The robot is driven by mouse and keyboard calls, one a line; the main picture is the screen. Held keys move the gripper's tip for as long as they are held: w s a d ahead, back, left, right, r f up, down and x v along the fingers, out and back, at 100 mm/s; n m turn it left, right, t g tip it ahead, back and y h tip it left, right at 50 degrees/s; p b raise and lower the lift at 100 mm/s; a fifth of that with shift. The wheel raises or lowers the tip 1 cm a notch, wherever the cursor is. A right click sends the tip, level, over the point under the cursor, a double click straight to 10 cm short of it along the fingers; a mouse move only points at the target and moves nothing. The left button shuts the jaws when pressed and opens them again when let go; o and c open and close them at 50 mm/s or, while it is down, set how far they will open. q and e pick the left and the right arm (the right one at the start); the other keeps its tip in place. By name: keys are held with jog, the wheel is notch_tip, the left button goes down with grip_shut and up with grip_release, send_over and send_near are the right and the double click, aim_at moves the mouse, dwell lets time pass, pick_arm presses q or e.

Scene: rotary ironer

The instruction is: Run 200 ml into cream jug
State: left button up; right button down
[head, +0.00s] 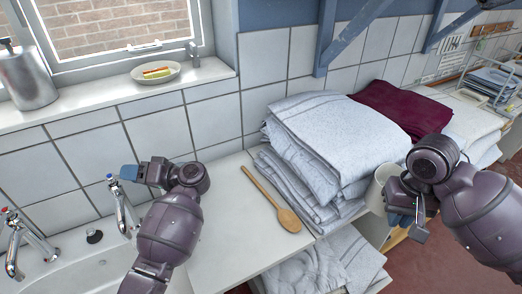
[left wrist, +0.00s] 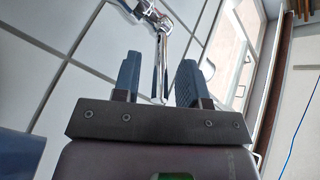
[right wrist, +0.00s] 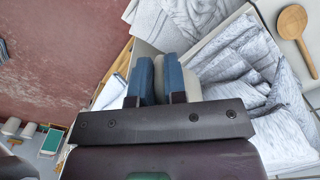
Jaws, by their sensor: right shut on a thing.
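The cream jug (head: 379,190) is at the right in the head view, beside the towel stack, partly hidden by my right gripper (head: 402,208). The right gripper is shut on the jug's side; in the right wrist view the blue fingers (right wrist: 160,78) are close together, with part of the jug (right wrist: 191,82) beside them. My left gripper (head: 133,174) is at the chrome tap with the blue mark (head: 121,208). In the left wrist view the fingers (left wrist: 158,82) are apart, and the tap (left wrist: 160,40) shows beyond and between them. I cannot tell whether they touch it.
A red-marked tap (head: 22,240) stands left over the white sink (head: 75,272). A wooden spoon (head: 272,200) lies on the worktop. Folded pale towels (head: 335,135) and a maroon cloth (head: 400,108) sit between my arms. A steel dispenser (head: 27,78) and a soap dish (head: 156,74) are on the sill.

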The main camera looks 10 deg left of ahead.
pick_arm(q)
grip_shut()
dwell(0.3)
